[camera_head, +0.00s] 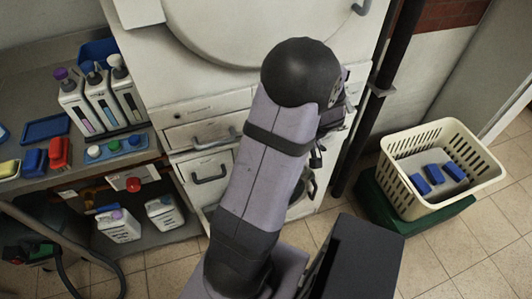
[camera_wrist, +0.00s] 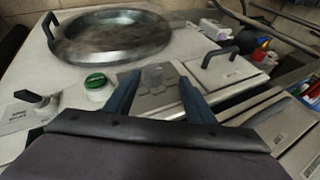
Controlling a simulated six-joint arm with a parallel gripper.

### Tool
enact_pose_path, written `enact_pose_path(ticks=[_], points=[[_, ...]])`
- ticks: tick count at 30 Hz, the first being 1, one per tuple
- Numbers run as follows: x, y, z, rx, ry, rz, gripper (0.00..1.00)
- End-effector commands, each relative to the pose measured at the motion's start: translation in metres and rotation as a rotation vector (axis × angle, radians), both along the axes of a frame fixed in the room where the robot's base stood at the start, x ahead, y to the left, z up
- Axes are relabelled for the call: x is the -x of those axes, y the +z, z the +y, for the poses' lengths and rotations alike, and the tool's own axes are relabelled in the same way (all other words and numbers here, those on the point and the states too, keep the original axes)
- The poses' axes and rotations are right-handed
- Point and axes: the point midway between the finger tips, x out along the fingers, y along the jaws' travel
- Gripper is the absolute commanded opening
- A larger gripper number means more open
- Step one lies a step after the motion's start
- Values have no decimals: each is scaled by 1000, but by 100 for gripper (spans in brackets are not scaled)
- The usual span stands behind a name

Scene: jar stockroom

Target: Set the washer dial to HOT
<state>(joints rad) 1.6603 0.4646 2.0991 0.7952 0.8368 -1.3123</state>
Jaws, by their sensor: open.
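The washer (camera_head: 215,85) is a white machine with a round door at its top, behind my arm in the head view. The wrist view shows its round metal door (camera_wrist: 112,38) and pale panel. On that panel are a green-topped round knob (camera_wrist: 96,81), a black lever (camera_wrist: 30,97) beside a small label, and a grey knob (camera_wrist: 152,77). I cannot tell which is the dial, and no HOT mark is readable. My gripper (camera_wrist: 158,98) is open, its dark blue fingers apart, with the grey knob seen between them. In the head view my arm mostly hides the gripper.
A cream basket (camera_head: 440,137) with several blue blocks sits on a green base at right. At left, a shelf holds bottles (camera_head: 100,95), a blue tray (camera_head: 115,149) and small blocks. A black pipe (camera_head: 383,90) stands right of the washer. Drawer handles (camera_wrist: 222,57) stick out.

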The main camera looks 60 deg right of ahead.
Motion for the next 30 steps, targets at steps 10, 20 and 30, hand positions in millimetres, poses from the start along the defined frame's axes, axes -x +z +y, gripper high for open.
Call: enact_pose_path(ticks=[10,20,30], points=[[7,20,6,246,128,167,50],[3,7,4,249,131,170,50],[-14,-32,-2,248,130,172,50]])
